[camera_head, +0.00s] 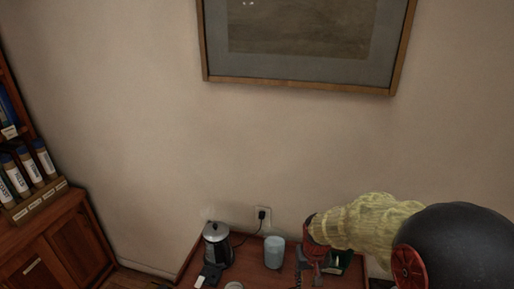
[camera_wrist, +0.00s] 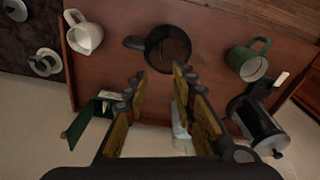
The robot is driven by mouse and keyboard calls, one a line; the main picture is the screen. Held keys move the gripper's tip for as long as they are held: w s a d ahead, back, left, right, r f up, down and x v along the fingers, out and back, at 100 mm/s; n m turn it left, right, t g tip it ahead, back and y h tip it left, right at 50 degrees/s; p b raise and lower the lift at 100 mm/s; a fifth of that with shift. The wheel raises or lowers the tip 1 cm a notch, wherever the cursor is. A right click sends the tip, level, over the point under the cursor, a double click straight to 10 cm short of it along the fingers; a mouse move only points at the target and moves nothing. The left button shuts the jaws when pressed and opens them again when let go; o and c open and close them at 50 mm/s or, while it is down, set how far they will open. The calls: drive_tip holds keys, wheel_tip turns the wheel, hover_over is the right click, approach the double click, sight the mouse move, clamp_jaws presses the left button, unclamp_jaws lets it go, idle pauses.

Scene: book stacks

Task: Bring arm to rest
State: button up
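My arm, in a yellow-green cover with a black rounded joint, reaches in from the right in the head view. My gripper (camera_head: 314,262) is low at its left end, over or near the wooden table (camera_head: 190,272). In the wrist view my gripper (camera_wrist: 158,82) has its two fingers apart. Nothing is clasped between them. A black mug (camera_wrist: 165,48) shows just beyond the fingertips. A pale blue cup (camera_head: 274,252) stands left of the gripper in the head view.
A metal kettle (camera_head: 217,245) stands on the table's left. The wrist view also shows a white mug (camera_wrist: 83,33), a green mug (camera_wrist: 248,60) and a green box (camera_wrist: 92,118). A framed picture (camera_head: 300,84) hangs above. A wooden cabinet (camera_head: 60,240) stands left.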

drive_tip(key=s+r+t+b, duration=0.1)
drive_tip(key=s+r+t, duration=0.3)
drive_tip(key=s+r, duration=1.5)
wheel_tip(320, 180, up, 3)
drive_tip(key=shift+s+r+t, duration=0.2)
drive_tip(key=shift+s+t, duration=0.1)
drive_tip(key=shift+s, duration=0.1)
